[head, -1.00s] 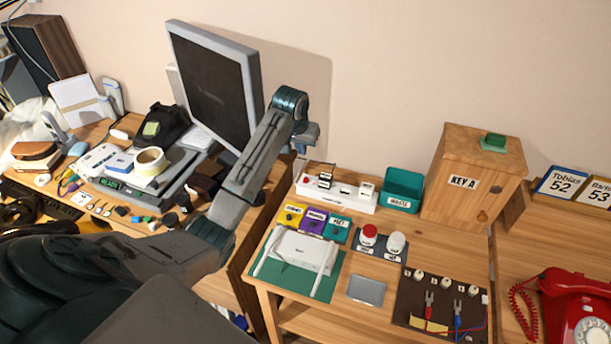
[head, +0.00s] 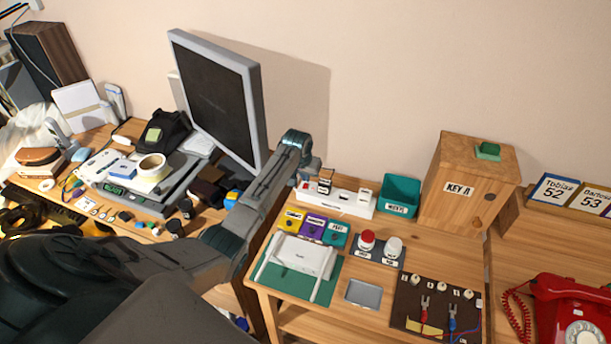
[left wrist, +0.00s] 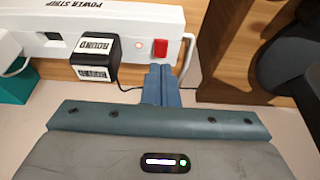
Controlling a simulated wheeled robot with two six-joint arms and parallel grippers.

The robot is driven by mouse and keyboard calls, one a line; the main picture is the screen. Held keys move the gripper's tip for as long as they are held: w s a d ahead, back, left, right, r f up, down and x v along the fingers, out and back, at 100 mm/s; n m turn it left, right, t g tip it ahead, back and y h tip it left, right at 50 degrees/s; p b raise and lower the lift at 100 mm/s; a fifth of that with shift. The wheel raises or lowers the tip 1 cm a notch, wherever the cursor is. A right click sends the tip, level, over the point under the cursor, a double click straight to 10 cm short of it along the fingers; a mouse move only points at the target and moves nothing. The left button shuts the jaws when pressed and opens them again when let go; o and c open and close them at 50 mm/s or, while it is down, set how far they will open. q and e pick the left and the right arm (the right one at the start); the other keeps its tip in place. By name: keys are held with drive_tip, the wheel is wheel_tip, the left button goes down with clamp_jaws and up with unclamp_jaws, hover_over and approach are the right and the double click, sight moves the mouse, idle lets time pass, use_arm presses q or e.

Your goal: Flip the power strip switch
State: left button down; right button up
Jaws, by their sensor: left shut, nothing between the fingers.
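The white power strip (head: 350,202) lies along the back of the small wooden table, against the wall. In the left wrist view the strip (left wrist: 120,14) fills the top, with a red switch (left wrist: 160,48) near one end and a small light beside it. A black plug block (left wrist: 95,60) labelled "ROUND" sits in the strip next to the switch. My left gripper (left wrist: 161,68) is shut and empty, its fingertips right by the red switch; I cannot tell whether they touch. In the head view my left gripper (head: 310,172) is above the strip's left end. My right gripper is not in view.
A teal bin (head: 402,195) and a wooden KEY A box (head: 465,190) stand right of the strip. The monitor (head: 215,100) stands left, behind my arm.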

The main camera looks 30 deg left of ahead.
sight(306, 186)
use_arm(q)
drive_tip(key=shift+x, duration=0.8)
drive_tip(key=shift+s, duration=0.15)
drive_tip(key=shift+f, duration=0.1)
drive_tip(key=shift+f+g, duration=0.1)
drive_tip(key=shift+g, duration=0.2)
drive_tip(key=shift+f, duration=0.1)
drive_tip(key=shift+s+d+p, duration=0.15)
drive_tip(key=shift+s+p, duration=0.4)
drive_tip(key=shift+p, duration=0.45)
drive_tip(key=shift+s+f, duration=0.1)
drive_tip(key=shift+s, duration=0.15)
